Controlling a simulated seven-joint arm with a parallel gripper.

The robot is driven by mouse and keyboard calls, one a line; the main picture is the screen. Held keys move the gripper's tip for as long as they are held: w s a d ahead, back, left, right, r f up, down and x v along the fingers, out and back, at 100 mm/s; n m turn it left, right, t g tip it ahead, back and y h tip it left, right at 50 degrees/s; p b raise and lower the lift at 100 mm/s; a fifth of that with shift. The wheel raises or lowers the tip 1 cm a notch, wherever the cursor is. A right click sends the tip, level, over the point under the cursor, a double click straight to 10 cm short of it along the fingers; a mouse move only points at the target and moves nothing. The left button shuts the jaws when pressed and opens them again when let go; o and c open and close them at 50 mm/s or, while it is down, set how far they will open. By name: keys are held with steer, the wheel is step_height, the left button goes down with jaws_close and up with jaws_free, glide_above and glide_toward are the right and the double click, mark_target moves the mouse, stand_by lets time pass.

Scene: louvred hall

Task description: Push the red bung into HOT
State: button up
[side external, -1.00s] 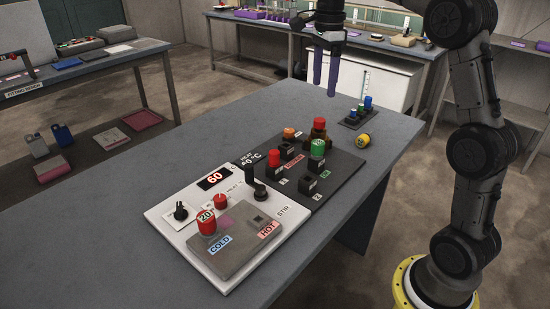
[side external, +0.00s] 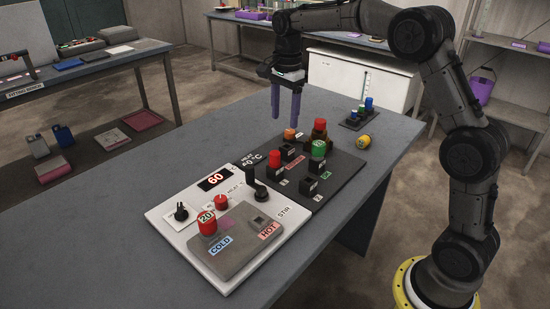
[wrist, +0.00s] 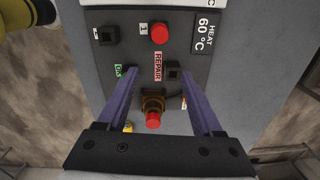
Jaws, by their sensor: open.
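A red cylinder marked 20 (side external: 207,223) stands upright at COLD on the grey block of the white panel (side external: 176,236). The HOT position (side external: 259,220) beside it shows a square opening with nothing in it. Another red piece (side external: 274,158) stands in a socket on the dark board; it also shows in the wrist view (wrist: 159,34). A brown bottle with a red top (side external: 320,132) stands behind it, also in the wrist view (wrist: 152,107). My gripper (side external: 286,124) is open and empty, above the far left of the dark board. In the wrist view its fingers (wrist: 157,70) flank the bottle, apart from it.
The dark board (side external: 333,181) also carries a green piece (side external: 318,149), an orange piece (side external: 289,134) and empty black sockets. A yellow piece (side external: 363,141) lies near a small rack (side external: 356,122) of blue-topped items. A black lever (side external: 255,181) rises from the panel. The table's left side is clear.

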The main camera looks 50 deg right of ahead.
mark_target(275, 153)
steer(key=shift+n, duration=0.4)
steer(key=a+f, duration=0.2)
steer(key=a, duration=0.1)
steer(key=shift+w+a+f, duration=0.15)
steer(key=shift+a+f, duration=0.05)
steer(key=shift+a, duration=0.05)
steer(key=shift+f, duration=4.75)
jaws_close()
steer(key=shift+r, duration=0.1)
jaws_free()
